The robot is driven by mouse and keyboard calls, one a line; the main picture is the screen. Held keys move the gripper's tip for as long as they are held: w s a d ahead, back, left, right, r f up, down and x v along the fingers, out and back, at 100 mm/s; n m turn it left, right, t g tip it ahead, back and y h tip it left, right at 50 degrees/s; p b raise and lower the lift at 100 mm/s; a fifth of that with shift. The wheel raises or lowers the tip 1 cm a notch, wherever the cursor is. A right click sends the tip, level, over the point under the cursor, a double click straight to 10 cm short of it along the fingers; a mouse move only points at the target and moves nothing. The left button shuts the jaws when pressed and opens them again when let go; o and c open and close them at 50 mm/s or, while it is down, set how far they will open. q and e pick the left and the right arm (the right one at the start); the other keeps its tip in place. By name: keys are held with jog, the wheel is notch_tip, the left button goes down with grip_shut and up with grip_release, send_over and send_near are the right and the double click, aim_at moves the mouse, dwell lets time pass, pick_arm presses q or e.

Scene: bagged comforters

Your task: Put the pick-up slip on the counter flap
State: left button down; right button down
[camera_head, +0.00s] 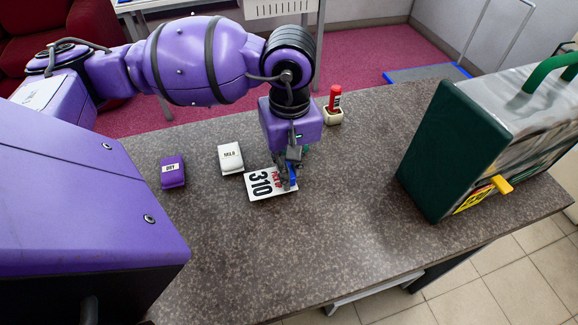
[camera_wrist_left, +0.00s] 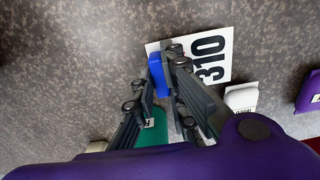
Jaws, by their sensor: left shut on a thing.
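The pick-up slip (camera_head: 262,185) is a white card with a black "310" and red lettering. It lies flat at or just above the grey speckled counter (camera_head: 330,240), and I cannot tell if it touches. My left gripper (camera_head: 290,182) points down at the slip's right end, its fingers shut on a blue piece at the slip's edge. In the left wrist view the slip (camera_wrist_left: 212,58) and the blue piece (camera_wrist_left: 157,75) show between and beyond the fingertips. A separate counter flap cannot be made out.
A white block (camera_head: 231,159) and a purple block (camera_head: 172,172) sit left of the slip. A red stick in a pale holder (camera_head: 333,116) stands behind the gripper. A large green-sided bag (camera_head: 436,150) with a yellow tag stands at right. The counter's front middle is clear.

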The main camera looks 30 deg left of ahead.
pick_arm(q)
jog(key=shift+f, duration=0.5)
jog(key=shift+f, duration=0.1)
jog(key=shift+f, duration=0.15)
jog(key=c, duration=1.8)
grip_release()
jog(key=shift+o, duration=0.2)
